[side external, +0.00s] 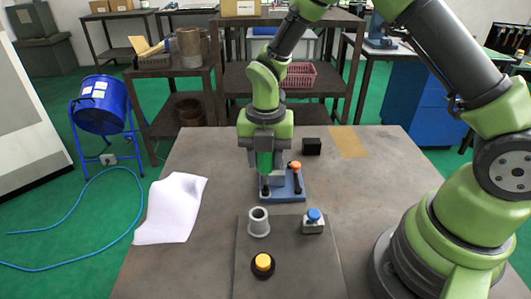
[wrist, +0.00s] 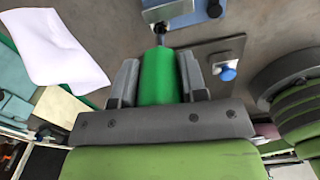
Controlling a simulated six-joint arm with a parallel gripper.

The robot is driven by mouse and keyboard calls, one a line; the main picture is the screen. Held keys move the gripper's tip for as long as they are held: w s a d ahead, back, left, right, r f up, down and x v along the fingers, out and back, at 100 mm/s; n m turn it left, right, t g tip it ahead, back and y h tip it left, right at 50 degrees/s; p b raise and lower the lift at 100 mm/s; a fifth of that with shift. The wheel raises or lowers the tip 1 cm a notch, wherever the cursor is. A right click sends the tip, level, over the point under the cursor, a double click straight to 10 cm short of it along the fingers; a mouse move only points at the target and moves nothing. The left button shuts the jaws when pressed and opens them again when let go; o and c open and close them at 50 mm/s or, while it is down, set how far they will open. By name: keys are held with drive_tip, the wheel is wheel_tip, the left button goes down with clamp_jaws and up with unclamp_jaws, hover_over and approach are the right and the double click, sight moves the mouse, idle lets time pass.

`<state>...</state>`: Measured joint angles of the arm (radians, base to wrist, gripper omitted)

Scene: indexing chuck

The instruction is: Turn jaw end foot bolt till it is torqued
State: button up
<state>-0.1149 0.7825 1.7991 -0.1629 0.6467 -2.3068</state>
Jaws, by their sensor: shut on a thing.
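My gripper (side external: 264,158) points down over the blue-based fixture (side external: 289,192) and is shut on a green-handled driver (wrist: 160,78). In the wrist view the green handle sits upright between both fingers, and a thin dark shank runs from it to the grey-blue block (wrist: 166,10) at the top edge. In the side view the tool's lower end is over the left part of the blue base. An orange-topped dark lever (side external: 296,172) stands at the right of the base. The jaw end foot bolt cannot be made out clearly; the tool hides that spot.
In front lies a dark plate (side external: 262,286) with a grey hollow cylinder (side external: 259,222), a blue-capped block (side external: 313,220) and a yellow-topped black button (side external: 263,264). A black box (side external: 312,146) stands behind the fixture. White paper (side external: 172,210) lies on the left; the back-left tabletop is clear.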

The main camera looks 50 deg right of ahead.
drive_tip(key=shift+f, duration=0.25)
drive_tip(key=shift+o, duration=1)
clamp_jaws()
drive_tip(key=shift+m, duration=1.7)
drive_tip(key=shift+m, duration=1.8)
